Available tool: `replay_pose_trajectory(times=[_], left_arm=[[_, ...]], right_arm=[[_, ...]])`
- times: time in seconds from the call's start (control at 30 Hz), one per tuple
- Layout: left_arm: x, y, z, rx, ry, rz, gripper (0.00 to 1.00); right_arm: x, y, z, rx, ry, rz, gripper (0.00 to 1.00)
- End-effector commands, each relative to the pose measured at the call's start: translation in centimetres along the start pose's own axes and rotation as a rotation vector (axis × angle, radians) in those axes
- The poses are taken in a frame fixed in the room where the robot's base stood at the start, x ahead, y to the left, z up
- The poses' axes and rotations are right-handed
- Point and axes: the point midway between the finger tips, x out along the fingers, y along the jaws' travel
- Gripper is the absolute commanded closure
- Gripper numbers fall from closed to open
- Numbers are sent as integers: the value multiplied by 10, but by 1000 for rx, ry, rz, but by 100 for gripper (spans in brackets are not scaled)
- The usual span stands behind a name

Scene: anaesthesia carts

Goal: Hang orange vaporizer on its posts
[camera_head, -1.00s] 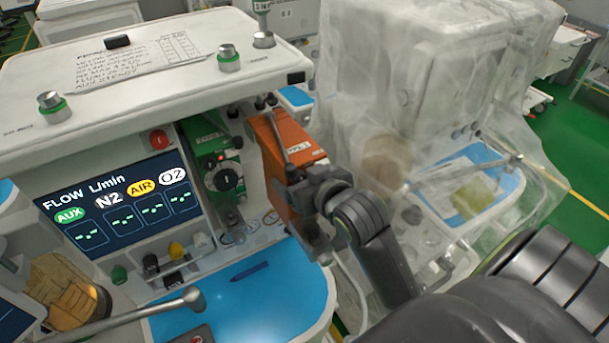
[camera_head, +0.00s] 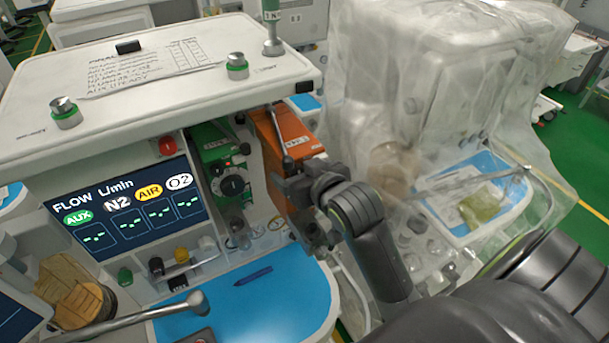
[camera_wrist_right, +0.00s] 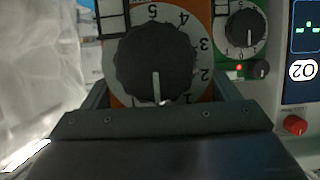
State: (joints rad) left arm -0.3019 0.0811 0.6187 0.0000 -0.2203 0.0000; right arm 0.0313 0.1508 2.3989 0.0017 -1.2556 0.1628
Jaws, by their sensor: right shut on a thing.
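The orange vaporizer (camera_head: 283,130) is at the right end of the anaesthesia cart, under the overhanging top and beside the green vaporizer (camera_head: 222,165). My right gripper (camera_head: 300,190) is shut on the orange vaporizer from the front. In the right wrist view, the orange vaporizer's black dial (camera_wrist_right: 155,65) and numbered white ring fill the space between the fingers, with the green vaporizer (camera_wrist_right: 243,35) beside it. The posts are hidden behind the vaporizer and under the top, so I cannot tell whether it is seated on them. My left gripper is not in view.
The cart's white top (camera_head: 170,85) overhangs the vaporizers. The flow screen (camera_head: 125,210) is left of the green one. A blue work surface (camera_head: 235,300) with a pen (camera_head: 253,276) lies below. A plastic-draped machine (camera_head: 430,100) stands close on the right.

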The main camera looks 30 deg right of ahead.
Motion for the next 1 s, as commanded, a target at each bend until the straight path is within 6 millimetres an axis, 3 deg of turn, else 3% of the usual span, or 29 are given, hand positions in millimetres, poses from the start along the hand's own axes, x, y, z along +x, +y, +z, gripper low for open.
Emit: replay_pose_trajectory(times=[1.0], left_arm=[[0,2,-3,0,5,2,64]], right_arm=[[78,-1,-36,-2,12,-2,83]])
